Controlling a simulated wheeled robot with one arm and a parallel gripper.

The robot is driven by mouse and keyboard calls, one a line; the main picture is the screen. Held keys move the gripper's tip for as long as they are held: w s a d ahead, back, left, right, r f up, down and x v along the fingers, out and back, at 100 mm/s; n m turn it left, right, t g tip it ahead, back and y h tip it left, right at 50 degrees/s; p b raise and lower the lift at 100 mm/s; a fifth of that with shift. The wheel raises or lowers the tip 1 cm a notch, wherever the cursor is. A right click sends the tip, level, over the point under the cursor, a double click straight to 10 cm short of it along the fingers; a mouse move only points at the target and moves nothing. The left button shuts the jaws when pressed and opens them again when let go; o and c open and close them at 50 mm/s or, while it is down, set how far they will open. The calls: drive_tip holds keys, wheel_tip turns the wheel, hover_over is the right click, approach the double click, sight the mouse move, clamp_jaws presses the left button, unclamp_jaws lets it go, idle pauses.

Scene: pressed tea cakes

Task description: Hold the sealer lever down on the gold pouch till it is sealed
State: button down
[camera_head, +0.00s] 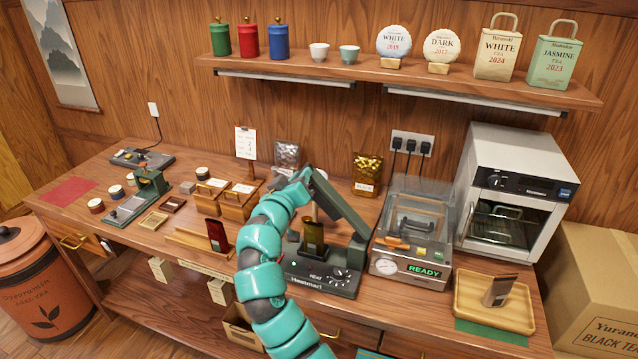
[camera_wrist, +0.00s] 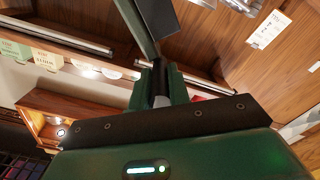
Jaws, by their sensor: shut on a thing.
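The dark green sealer (camera_head: 318,279) stands on the bench in the head view, with a HEAT knob on its front. Its lever (camera_head: 342,207) is raised, slanting up to the left from the hinge end at the right. A gold pouch (camera_head: 313,236) stands upright at the sealer, below the lever. Whether its top lies between the sealing bars I cannot tell. My gripper (camera_head: 297,187) is shut at the lever's raised end; my teal arm partly hides the sealer's left side. The wrist view shows dark green parts close up, a dark screwed strip and a lit indicator; the pouch is not visible there.
A vacuum machine (camera_head: 412,235) reading READY stands close right of the sealer. A wooden tray (camera_head: 513,312) holds a pouch at far right. Another gold pouch (camera_head: 367,173) and a silver pouch (camera_head: 287,155) stand behind. A dark red pouch (camera_head: 217,236) stands left of my arm.

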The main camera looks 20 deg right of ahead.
drive_tip(key=w+a+f+n+b, duration=0.2)
drive_tip(key=a+f+n+b, duration=0.1)
drive_tip(key=f, duration=0.5)
drive_tip(key=w+a+f+n+b, duration=0.2)
drive_tip(key=a+f+n+b, duration=0.1)
drive_tip(key=f+n, duration=0.3)
drive_tip(key=shift+w+a+f+b, duration=0.25)
drive_tip(key=shift+f+b, duration=0.4)
drive_tip(key=shift+f, duration=0.75)
drive_tip(key=shift+a+f, duration=0.1)
drive_tip(key=shift+f, duration=0.05)
drive_tip(key=c, duration=1.3)
unclamp_jaws()
drive_tip(key=shift+s, duration=0.15)
drive_tip(key=b+v, duration=0.3)
drive_tip(key=v, duration=1.4)
drive_tip(key=shift+s+a, duration=0.1)
drive_tip(key=shift+a, duration=0.05)
